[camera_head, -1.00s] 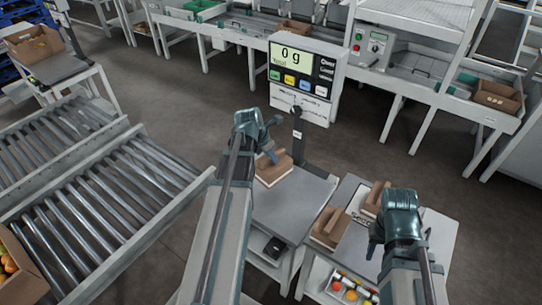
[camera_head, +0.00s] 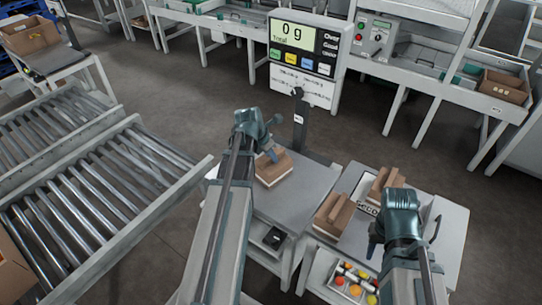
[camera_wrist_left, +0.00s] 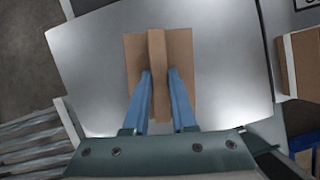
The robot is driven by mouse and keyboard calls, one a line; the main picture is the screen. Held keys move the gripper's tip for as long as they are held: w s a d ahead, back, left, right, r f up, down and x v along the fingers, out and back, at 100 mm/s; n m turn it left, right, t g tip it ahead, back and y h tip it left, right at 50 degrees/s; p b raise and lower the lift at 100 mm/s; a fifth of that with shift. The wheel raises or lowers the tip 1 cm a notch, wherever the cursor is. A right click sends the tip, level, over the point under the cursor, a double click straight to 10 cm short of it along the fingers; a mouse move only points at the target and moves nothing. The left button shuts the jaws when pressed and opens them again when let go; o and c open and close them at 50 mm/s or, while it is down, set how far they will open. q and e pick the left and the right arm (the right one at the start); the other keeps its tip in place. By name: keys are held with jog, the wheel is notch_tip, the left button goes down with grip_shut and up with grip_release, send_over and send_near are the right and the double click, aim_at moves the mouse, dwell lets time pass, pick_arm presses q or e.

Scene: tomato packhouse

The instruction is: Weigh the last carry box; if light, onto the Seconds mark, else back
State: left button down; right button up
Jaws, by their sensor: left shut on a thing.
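The carry box (camera_head: 274,172) is brown card with a raised middle handle. It is at the grey scale plate (camera_head: 300,203); I cannot tell whether it touches the plate. My left gripper (camera_head: 270,154) is shut on its handle, one blue finger on each side, as the left wrist view shows (camera_wrist_left: 159,74). The scale display (camera_head: 297,33) reads 0 g. The Seconds mark (camera_head: 367,208) is on the table to the right, partly hidden by boxes and my right arm. My right gripper (camera_head: 374,243) hangs over that table; its fingers are too small to judge.
Two similar boxes, one nearer (camera_head: 333,214) and one farther (camera_head: 385,182), stand on the right table. A tray of coloured tomatoes (camera_head: 348,288) sits below its front edge. The scale post (camera_head: 299,125) rises behind the plate. A roller conveyor (camera_head: 100,205) lies left.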

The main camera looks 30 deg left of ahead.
pick_arm(q)
jog(key=shift+f, duration=0.25)
dwell(0.7)
jog(key=c, duration=0.6)
grip_release()
jog(key=shift+c, duration=0.2)
jog(key=c, duration=0.3)
notch_tip(320, 180, up, 7)
jog(key=p, duration=0.6)
jog(key=shift+r+p, duration=0.1)
jog(key=shift+p, duration=0.2)
